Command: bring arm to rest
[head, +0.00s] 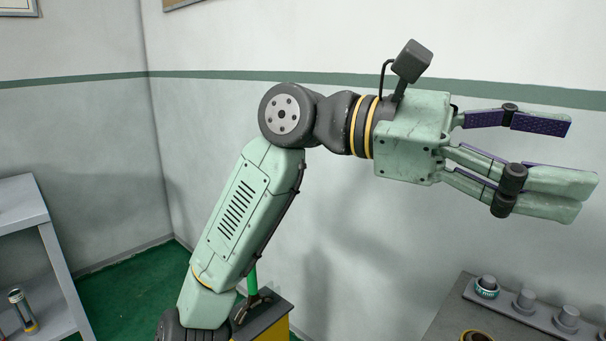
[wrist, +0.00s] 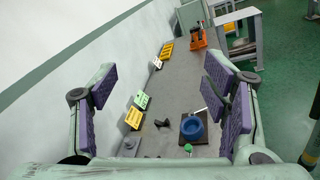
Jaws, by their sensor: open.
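My gripper (head: 570,153) is raised at the right of the head view, in front of the pale wall. Its fingers point right and stand wide apart with nothing between them. My arm (head: 240,215) rises from the bottom of the head view, bends at a dark joint and runs level to the right. In the wrist view, the purple-padded fingers of my gripper (wrist: 160,105) stand at the left and right with a wide gap. A grey bench (wrist: 172,92) shows through that gap, below and beyond the fingers, and nothing there is held.
The bench carries a blue round object (wrist: 193,127), an orange tool (wrist: 198,38) and several coloured pieces along the wall. In the head view, several grey pegs (head: 525,300) stand at lower right. A grey shelf (head: 22,205) with a cylinder (head: 23,310) stands at left. The wall runs behind my arm.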

